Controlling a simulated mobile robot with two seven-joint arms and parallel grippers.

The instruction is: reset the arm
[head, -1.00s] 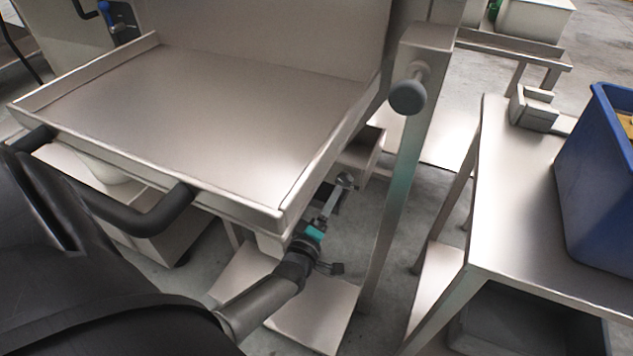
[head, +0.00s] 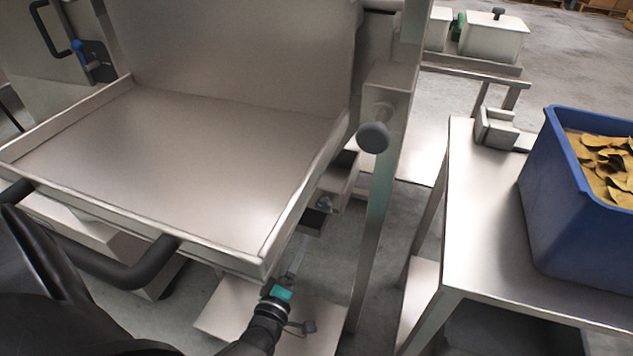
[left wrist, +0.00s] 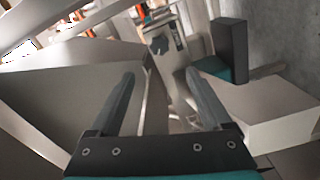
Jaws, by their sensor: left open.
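My left arm comes in from the lower left of the head view, and its left gripper (head: 295,258) hangs beside and below the near right corner of a steel tray. The gripper has a teal band and a dark wrist. In the left wrist view the two grey fingers of the left gripper (left wrist: 161,73) stand well apart with nothing held between them. My right gripper is not in view.
The steel tray (head: 200,150) with a black handle (head: 120,270) is close to my arm. A post with a grey knob (head: 373,137) stands right of it. A steel table (head: 480,230) holds a blue crate (head: 565,215) of brown pieces. Floor shows between post and table.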

